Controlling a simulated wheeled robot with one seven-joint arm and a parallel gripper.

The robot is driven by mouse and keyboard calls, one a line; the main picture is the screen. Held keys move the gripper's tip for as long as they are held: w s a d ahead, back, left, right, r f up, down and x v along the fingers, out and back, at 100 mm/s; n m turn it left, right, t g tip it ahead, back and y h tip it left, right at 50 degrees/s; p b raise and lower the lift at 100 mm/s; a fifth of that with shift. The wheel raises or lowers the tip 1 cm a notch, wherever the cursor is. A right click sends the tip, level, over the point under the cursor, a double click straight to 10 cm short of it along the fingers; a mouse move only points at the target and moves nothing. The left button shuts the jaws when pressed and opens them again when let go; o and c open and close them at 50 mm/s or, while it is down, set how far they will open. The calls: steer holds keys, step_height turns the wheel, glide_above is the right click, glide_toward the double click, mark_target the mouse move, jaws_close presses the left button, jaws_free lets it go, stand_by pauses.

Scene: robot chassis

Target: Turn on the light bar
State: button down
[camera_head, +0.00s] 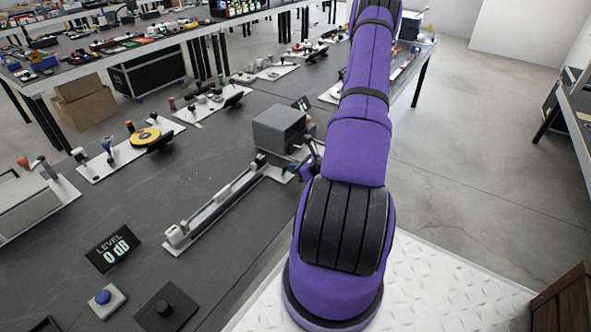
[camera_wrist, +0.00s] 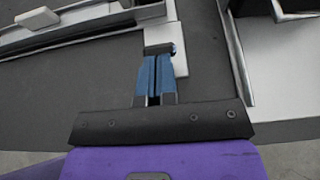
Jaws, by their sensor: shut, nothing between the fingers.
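A long narrow bar (camera_head: 215,212) with a pale block at its near end lies on the dark table in the head view. It may be the light bar; I see no clear glow on it. In the wrist view a long rail (camera_wrist: 75,37) with a pale block (camera_wrist: 37,18) runs along the top left. My gripper (camera_wrist: 155,55) is shut and empty, its blue fingers together over the end of a pale plate (camera_wrist: 180,62). A small dark part shows at the fingertips; I cannot tell whether they touch it. In the head view my arm largely hides the gripper.
A grey box (camera_head: 280,130) stands beside the bar's far end. A display (camera_head: 112,247) reads "LEVEL 0 dB", with a blue button (camera_head: 103,297) near it. A yellow disc device (camera_head: 145,137) is farther back. The table between display and bar is clear.

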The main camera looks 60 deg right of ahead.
steer(key=shift+w+r+g, duration=0.25)
steer(key=shift+g, duration=0.25)
steer(key=w+g, duration=0.1)
steer(key=w+r+g, duration=0.1)
steer(key=g, duration=0.1)
steer(key=shift+r, duration=0.1)
steer(key=w+g, duration=0.2)
steer(key=g, duration=0.1)
steer(key=shift+r, duration=0.25)
steer(key=shift+s, duration=0.15)
steer(key=shift+r, duration=0.15)
steer(key=shift+r, duration=0.6)
